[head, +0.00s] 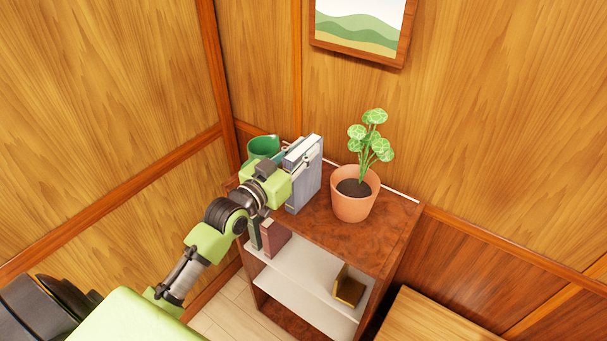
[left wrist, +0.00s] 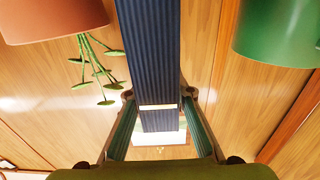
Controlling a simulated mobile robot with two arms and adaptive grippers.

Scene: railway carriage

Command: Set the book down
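The book (head: 304,188) is blue-grey with pale page edges. It stands upright at the cabinet top (head: 385,238), between a green mug and a potted plant. In the left wrist view its dark blue ribbed face (left wrist: 152,50) runs between the fingers, with a pale band across it. My left gripper (head: 309,157) has one finger on each side of the book, and the fingertips (left wrist: 159,97) look closed against it. Its lower edge is at the surface, but I cannot tell whether it bears weight there. My right gripper is not in view.
The green mug (head: 264,147) stands behind my gripper, near the wall corner. The terracotta plant pot (head: 354,204) is close on the book's right. Darker books (head: 275,238) and a brown object (head: 348,288) are on the shelf below. The cabinet top right of the pot is clear.

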